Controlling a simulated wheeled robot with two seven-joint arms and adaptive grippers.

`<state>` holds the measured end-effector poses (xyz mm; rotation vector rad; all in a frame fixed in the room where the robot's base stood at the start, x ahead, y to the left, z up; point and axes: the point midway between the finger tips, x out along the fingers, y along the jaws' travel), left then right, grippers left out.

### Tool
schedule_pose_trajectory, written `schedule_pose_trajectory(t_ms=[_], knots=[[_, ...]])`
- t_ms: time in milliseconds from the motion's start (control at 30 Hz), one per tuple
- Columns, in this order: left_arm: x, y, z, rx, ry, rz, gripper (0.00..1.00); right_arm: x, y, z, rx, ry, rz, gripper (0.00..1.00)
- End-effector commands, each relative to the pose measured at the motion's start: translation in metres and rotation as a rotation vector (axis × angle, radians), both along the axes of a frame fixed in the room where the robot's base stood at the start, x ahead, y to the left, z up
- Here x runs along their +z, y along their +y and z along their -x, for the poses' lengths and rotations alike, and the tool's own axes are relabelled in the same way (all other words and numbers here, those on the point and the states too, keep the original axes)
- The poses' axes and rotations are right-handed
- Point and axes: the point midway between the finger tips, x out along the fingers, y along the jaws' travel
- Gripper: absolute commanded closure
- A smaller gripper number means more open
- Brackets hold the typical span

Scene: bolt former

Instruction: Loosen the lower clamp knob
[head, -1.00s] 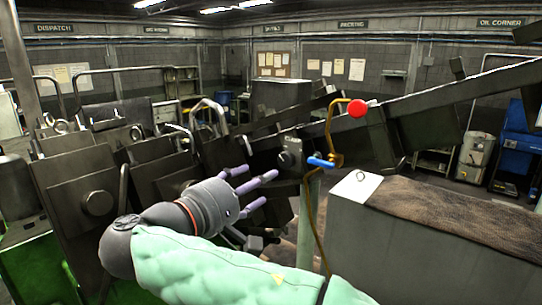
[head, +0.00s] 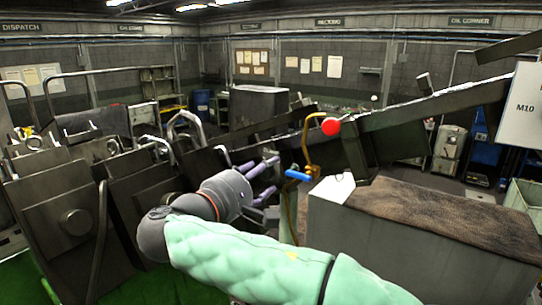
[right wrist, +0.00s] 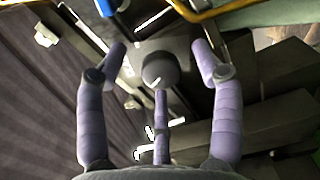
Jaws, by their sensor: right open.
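My right gripper (head: 268,178) reaches from a green-sleeved arm toward the machine, with its purple fingers spread. In the right wrist view the same gripper (right wrist: 160,62) is open around a dark round knob (right wrist: 160,70). The knob sits between the fingertips on a dark block, and no finger clearly touches it. I cannot read any label that tells whether it is the lower clamp knob. In the head view the knob is hidden behind my fingers. My left gripper is not in view.
Dark machine blocks (head: 65,215) fill the left.

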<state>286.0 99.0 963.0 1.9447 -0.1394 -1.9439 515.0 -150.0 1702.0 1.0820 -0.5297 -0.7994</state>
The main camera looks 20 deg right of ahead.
Motion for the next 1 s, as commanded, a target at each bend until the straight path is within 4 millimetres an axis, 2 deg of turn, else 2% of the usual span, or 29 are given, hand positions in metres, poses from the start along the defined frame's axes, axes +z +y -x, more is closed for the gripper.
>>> schedule_pose_trajectory(t_ms=[33, 600, 800, 1000], knots=[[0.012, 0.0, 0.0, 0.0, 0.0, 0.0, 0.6, 0.005, 0.0, 0.0, 0.0, 0.035, 0.027, 0.33], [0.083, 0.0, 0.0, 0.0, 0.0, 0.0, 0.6, 0.004, 0.0, 0.0, 0.0, 0.372, 0.289, 0.33], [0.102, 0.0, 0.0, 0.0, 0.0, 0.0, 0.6, 0.003, 0.0, 0.0, -0.001, 0.457, 0.356, 0.33], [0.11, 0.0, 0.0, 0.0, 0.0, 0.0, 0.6, 0.0, 0.0, 0.0, -0.001, 0.501, 0.39, 0.33]])
